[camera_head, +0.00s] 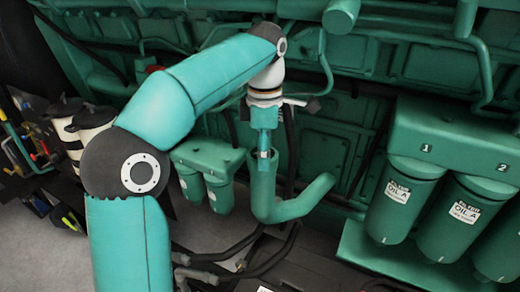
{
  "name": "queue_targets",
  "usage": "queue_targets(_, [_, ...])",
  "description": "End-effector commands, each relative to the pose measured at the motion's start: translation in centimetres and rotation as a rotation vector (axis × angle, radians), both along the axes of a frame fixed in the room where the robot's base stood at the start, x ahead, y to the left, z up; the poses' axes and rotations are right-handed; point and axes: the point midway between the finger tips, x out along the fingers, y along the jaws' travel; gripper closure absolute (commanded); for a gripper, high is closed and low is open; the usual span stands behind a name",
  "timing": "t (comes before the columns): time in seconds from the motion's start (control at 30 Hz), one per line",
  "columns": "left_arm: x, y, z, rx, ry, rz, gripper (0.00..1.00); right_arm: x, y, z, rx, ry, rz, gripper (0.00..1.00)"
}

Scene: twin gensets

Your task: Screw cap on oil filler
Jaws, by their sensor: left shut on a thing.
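The oil filler (262,192) is a green upright pipe in the middle of the camera_head view, bending up to the right at its bottom. My left arm reaches over from the left, and my left gripper (264,152) points straight down at the pipe's open top. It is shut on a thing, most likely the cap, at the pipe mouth. The fingers and the pipe rim hide the cap, so I cannot tell how it sits or whether it touches the rim. My right gripper is not in view.
Large green oil filters (405,200) hang under a numbered block at the right. Two smaller green filters (219,192) hang just left of the pipe. Dark hoses (245,262) run below it. The green engine wall (335,150) stands close behind. White-and-black canisters (92,128) stand at the left.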

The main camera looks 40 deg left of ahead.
Motion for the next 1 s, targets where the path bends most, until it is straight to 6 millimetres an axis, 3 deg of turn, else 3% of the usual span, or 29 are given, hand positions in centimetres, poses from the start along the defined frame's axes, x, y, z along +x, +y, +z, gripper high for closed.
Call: queue_targets(1.0, [0.11, 0.06, -0.02, 0.0, 0.0, 0.001, 0.68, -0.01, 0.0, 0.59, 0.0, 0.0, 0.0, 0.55])
